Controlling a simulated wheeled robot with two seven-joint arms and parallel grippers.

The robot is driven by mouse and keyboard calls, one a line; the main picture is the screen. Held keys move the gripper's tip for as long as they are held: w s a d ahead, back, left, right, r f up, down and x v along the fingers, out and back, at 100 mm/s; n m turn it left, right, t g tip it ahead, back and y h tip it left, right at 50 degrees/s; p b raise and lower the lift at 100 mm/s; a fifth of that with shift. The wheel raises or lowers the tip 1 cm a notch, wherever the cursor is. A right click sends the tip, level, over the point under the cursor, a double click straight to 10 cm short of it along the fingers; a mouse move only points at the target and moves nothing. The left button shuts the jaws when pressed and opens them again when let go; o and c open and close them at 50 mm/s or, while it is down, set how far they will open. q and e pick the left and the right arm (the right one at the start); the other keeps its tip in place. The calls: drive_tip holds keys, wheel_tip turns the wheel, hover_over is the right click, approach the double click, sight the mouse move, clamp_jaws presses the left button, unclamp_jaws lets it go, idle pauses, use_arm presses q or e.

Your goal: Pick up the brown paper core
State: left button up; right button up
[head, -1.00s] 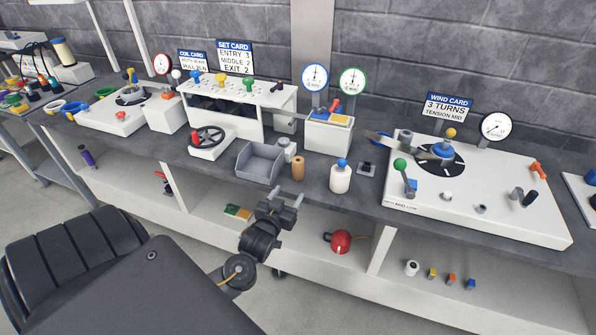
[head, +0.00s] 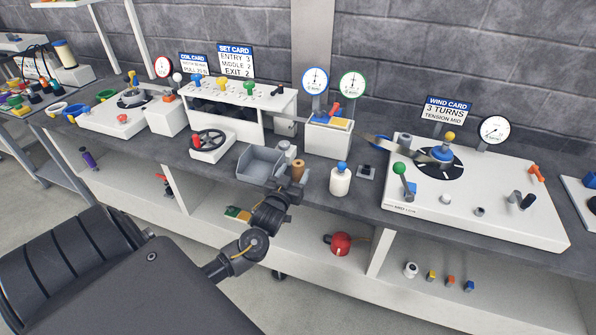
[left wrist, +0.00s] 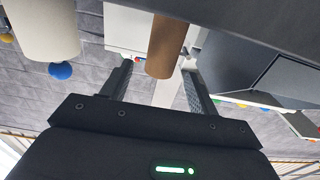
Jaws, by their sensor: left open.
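The brown paper core (head: 298,169) stands upright near the front edge of the dark bench, right of the grey bin. My left gripper (head: 290,184) is at the bench edge in front of it and hides its lower part. In the left wrist view, which looks upside down, the left gripper (left wrist: 158,72) is open with a finger on each side of the core (left wrist: 166,44). The core lies closer to the right-hand finger there. I cannot tell how deep it sits between the fingers or whether either touches it. My right gripper is not in view.
The grey bin (head: 252,166) is close on the left of the core. A white bottle with a blue cap (head: 340,182) stands to the right, with a gap of bare bench between.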

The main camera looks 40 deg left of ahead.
sight(296, 169)
use_arm(q)
drive_tip(key=x, duration=0.4)
drive_tip(key=shift+w+p, duration=0.1)
drive_tip(key=shift+p, duration=0.25)
drive_tip(key=c, duration=1.1)
